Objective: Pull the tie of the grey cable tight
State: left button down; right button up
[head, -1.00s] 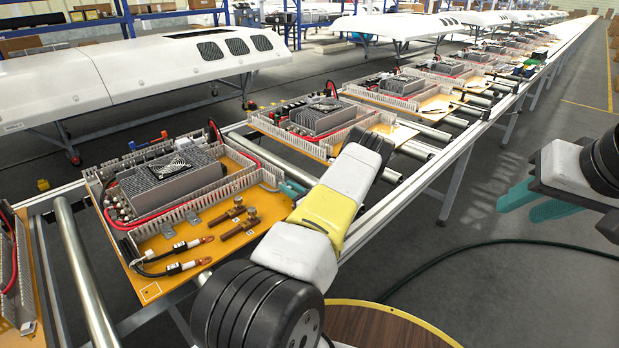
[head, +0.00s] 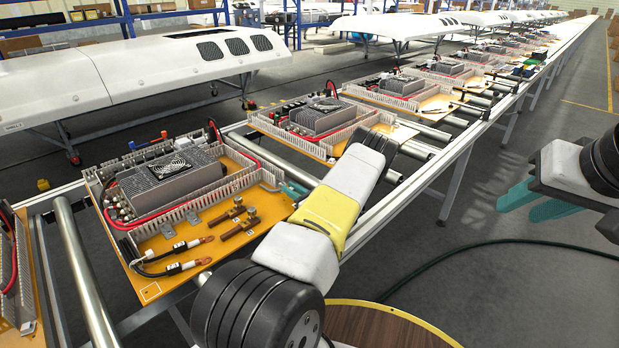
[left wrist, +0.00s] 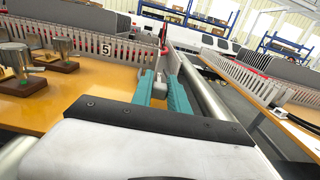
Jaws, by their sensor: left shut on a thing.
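My left gripper (head: 291,190) reaches over the right edge of the nearest orange panel (head: 160,282) in the head view. In the left wrist view its teal fingers (left wrist: 161,95) are shut on a small grey piece (left wrist: 159,83), which looks like the tie's end. The grey cable (head: 267,179) shows as a short grey length beside the fingers, at the end of the panel's slotted duct. The tie's loop is too small to make out. My right gripper (head: 530,203) is at the far right, empty, its teal fingers apart, away from the panel.
Slotted duct walls (left wrist: 112,48) and brass terminals on dark blocks (left wrist: 62,50) stand on the panel. Its fan-topped unit (head: 172,168) is to the left. A metal roller (left wrist: 208,100) and conveyor rail run alongside. Another panel (head: 318,125) lies farther along. A round wooden table (head: 385,325) is in front.

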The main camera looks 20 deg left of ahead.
pick_arm(q)
jog(key=v, duration=0.3)
jog(key=shift+d, duration=0.1)
jog(key=c, duration=1.3)
grip_release()
jog(key=shift+s+d, duration=0.1)
jog(key=v, duration=0.7)
jog(key=shift+s+d, duration=0.1)
jog(key=shift+d, duration=0.15)
